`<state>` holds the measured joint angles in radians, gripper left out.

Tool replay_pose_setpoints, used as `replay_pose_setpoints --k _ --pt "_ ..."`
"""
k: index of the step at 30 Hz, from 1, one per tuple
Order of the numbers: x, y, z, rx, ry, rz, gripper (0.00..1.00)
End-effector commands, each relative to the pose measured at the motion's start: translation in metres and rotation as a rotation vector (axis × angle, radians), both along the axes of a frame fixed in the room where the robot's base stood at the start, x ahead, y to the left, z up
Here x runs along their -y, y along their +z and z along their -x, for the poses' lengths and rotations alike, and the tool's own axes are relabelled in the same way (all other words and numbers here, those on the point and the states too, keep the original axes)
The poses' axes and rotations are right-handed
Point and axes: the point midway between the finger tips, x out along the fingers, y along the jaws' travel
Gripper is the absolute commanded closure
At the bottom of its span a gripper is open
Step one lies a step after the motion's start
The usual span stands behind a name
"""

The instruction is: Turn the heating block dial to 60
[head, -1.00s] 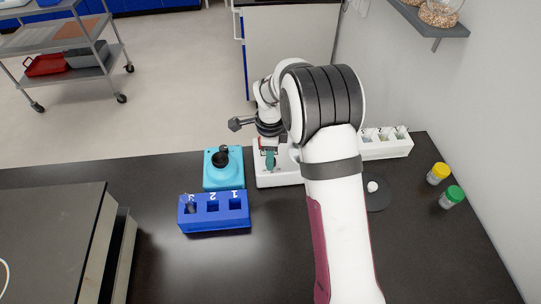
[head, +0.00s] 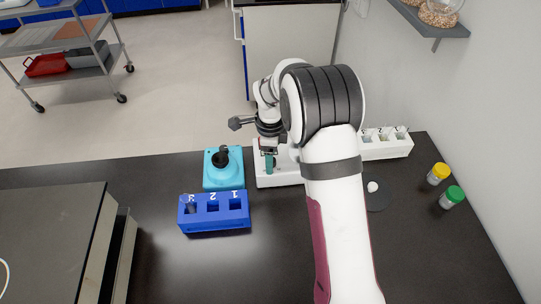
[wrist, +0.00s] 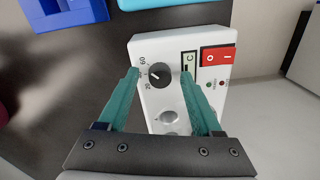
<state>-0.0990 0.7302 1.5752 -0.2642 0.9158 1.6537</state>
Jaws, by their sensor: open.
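The white heating block (head: 285,180) stands on the dark bench below my gripper, partly hidden by my arm in the head view. In the wrist view its white face (wrist: 148,45) carries a round black dial (wrist: 160,77) with a short white pointer mark. The numbers 20 and 60 are printed at the dial's left side. The mark points left, roughly between them; its exact setting is hard to read. My gripper (wrist: 160,76) is open, its two green fingers on either side of the dial, with no clear grip on it. The head view shows a green finger (head: 269,163) over the block.
A red switch (wrist: 217,57) and a small display (wrist: 188,64) sit right of the dial. A turquoise device (head: 223,176) and a blue numbered rack (head: 214,211) stand to the left. A white numbered rack (head: 388,149) and yellow-capped (head: 438,174) and green-capped (head: 452,197) bottles are at right.

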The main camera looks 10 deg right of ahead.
Motion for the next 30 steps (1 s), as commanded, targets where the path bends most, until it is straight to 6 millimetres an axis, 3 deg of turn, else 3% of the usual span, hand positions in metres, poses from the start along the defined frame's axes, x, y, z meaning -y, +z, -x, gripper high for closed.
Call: replay_pose_setpoints --k 5,8,15,21,25,30 --pt "0.0 0.006 0.0 0.001 0.0 0.0 0.34" --pt "0.0 0.023 0.0 0.004 0.0 0.001 0.34" --pt "-0.001 0.098 0.004 0.006 0.001 0.0 0.34" --pt "-0.002 0.144 0.007 0.003 0.001 0.001 0.34" --pt "-0.002 0.156 0.008 0.001 -0.001 -0.001 0.34" --pt "-0.002 0.158 0.008 0.0 0.0 0.0 0.34"
